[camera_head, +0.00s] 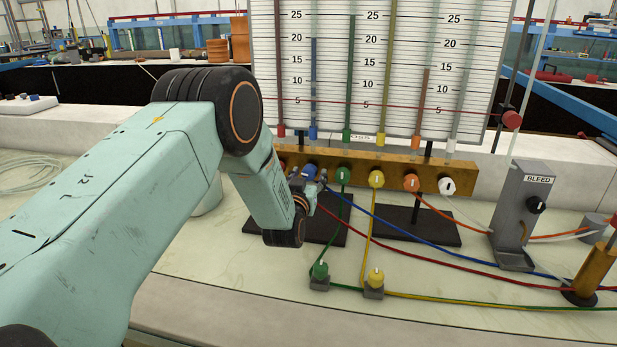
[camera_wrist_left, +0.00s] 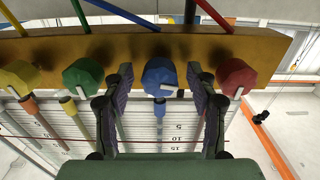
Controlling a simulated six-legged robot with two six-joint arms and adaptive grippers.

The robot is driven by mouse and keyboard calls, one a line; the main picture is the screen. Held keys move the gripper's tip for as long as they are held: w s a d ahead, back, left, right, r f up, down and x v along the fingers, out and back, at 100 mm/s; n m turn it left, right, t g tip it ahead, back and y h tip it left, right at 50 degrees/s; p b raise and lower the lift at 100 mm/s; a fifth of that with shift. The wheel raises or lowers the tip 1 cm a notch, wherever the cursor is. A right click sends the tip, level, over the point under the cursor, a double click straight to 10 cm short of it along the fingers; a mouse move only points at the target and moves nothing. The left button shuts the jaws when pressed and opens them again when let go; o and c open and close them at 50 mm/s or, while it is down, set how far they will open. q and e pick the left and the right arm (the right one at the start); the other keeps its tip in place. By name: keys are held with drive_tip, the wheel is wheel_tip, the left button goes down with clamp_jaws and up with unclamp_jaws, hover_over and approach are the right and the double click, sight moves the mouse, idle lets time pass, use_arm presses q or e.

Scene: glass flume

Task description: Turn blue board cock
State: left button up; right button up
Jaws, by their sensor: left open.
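The blue board cock (camera_head: 309,170) is a blue knob on the brass-coloured manifold bar (camera_head: 460,178) below the gauge board. In the left wrist view the blue cock (camera_wrist_left: 160,72) shows from close up, with a small pale mark or lever at its edge. My left gripper (camera_head: 308,185) is at the blue cock in the head view, partly covering it. In the left wrist view my left gripper (camera_wrist_left: 160,84) is open, one finger on each side of the blue cock. Whether a finger touches it I cannot tell. My right gripper is not in view.
Close beside are the green cock (camera_wrist_left: 83,77) and red cock (camera_wrist_left: 237,76). Yellow (camera_head: 376,179), orange (camera_head: 411,183) and white (camera_head: 447,186) cocks continue along the bar. Coloured hoses cross the bench to the right, near a grey BLEED stand (camera_head: 515,215). Two small valves stand in front.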

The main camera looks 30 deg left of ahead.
use_arm(q)
drive_tip(key=shift+w, duration=0.15)
drive_tip(key=c, duration=1.1)
drive_tip(key=shift+n+b, duration=0.45)
drive_tip(key=shift+n, duration=0.65)
drive_tip(key=shift+c, duration=0.2)
drive_tip(key=o, duration=1.1)
drive_tip(key=shift+o, duration=0.2)
drive_tip(key=v, duration=1.2)
